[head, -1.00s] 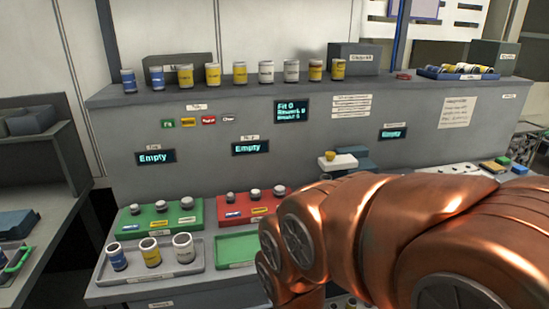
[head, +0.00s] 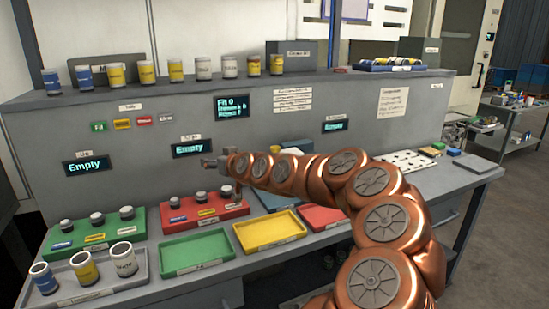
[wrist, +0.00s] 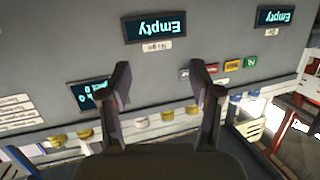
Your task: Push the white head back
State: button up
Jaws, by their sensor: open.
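The white head is hard to make out in the head view, largely hidden behind my copper arm. A blue-grey block (head: 297,145) shows just above the arm there. My gripper (head: 210,161) is raised in front of the grey panel, below the middle "Empty" display (head: 194,148). In the wrist view my gripper (wrist: 160,84) has its two dark fingers spread apart with nothing between them. The wrist view is upside down and faces the panel; no white head shows in it.
Green (head: 195,251), yellow (head: 268,231) and red (head: 322,218) trays lie on the bench below my arm. Cups stand in a grey tray (head: 110,292) at front left. Jars line the upper shelf (head: 30,101). A white perforated plate (head: 405,161) lies to the right.

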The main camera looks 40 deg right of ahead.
jog(key=s+d+f+m+h+b, duration=0.1)
jog(key=d+f+h, duration=0.1)
jog(key=d, duration=0.5)
jog(key=s+d+f+m+h, duration=0.1)
jog(key=d+m+h, duration=0.15)
jog(key=d, duration=0.45)
jog(key=m+h, duration=0.1)
jog(key=h, duration=0.3)
send_near(277, 151)
jog(key=x, duration=0.4)
jog(key=shift+y, duration=0.25)
jog(key=x, duration=0.5)
jog(key=shift+w, duration=0.2)
jog(key=shift+w+d, duration=0.4)
jog(key=shift+d, duration=0.05)
jog(key=shift+w+d+p, duration=0.25)
jog(key=shift+w+p, duration=0.2)
jog(key=shift+w, duration=0.25)
jog(key=shift+c, duration=0.3)
grip_shut()
